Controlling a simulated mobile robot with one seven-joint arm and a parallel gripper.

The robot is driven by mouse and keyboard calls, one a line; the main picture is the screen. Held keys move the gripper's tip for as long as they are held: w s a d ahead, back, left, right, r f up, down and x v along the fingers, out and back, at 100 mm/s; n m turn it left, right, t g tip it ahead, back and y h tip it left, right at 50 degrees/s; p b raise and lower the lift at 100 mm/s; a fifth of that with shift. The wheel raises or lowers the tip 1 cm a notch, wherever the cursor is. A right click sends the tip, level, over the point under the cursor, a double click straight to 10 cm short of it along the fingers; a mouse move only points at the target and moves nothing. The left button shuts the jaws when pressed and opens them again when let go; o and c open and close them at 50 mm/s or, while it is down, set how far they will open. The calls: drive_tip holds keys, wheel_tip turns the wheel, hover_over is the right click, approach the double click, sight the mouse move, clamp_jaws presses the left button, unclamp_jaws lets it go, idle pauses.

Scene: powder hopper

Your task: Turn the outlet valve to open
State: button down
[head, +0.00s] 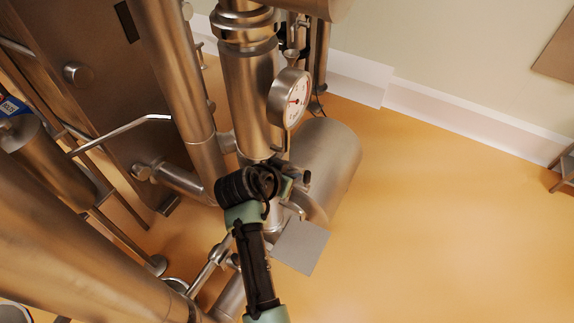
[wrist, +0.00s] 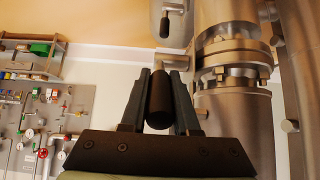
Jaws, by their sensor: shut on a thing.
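In the wrist view my gripper (wrist: 160,85) has a finger on each side of a black cylindrical grip (wrist: 159,104) and is shut on it. The grip sits on a steel piece (wrist: 170,62) just beyond the fingers and looks like the valve's handle. The valve body cannot be made out clearly in this view. In the head view my gripper (head: 287,187) is at the lower end of the steel column (head: 250,105), largely behind my wrist. My arm hides the handle there, and I cannot tell the valve's position.
A round gauge (head: 290,98) is fixed beside the column above my gripper. A steel cylinder (head: 325,165) lies close on the right. Another black-gripped lever (wrist: 165,25) and a flanged pipe (wrist: 235,55) show in the wrist view.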

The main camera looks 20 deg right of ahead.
drive_tip(key=shift+w+d+r+g+y+p, duration=0.4)
drive_tip(key=shift+d+r+g+y+p, duration=0.15)
drive_tip(key=shift+g+y+p, duration=0.5)
drive_tip(key=shift+p, duration=0.3)
drive_tip(key=c, duration=0.7)
unclamp_jaws()
drive_tip(key=shift+o, duration=0.2)
drive_tip(key=v, duration=1.3)
drive_tip(key=shift+p, duration=0.35)
drive_tip(key=shift+d, duration=0.1)
